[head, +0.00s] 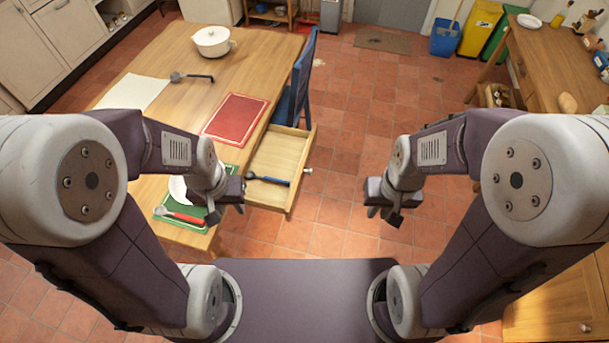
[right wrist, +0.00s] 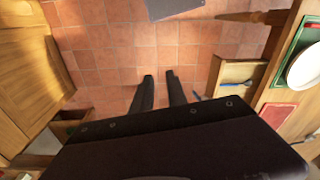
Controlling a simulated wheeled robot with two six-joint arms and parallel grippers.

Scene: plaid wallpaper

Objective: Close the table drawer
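The table drawer (head: 281,160) stands pulled out from the right side of the wooden table (head: 165,60). A small round knob (head: 308,170) is on its front. A dark-handled utensil (head: 267,181) lies inside. The open drawer (right wrist: 232,74) also shows at the right of the right wrist view. My left gripper (head: 226,212) is over the table's near corner, left of the drawer, with its fingers apart and empty. My right gripper (head: 384,216) is over the floor, right of the drawer and apart from it. In the right wrist view its two fingers (right wrist: 160,78) are apart with only floor between.
A blue chair (head: 297,85) stands beside the table, just beyond the drawer. A red board (head: 235,118), a white pot (head: 212,41) and a ladle (head: 190,77) are on the table. A wooden counter (head: 545,70) is at right. Tiled floor (head: 345,150) right of the drawer is clear.

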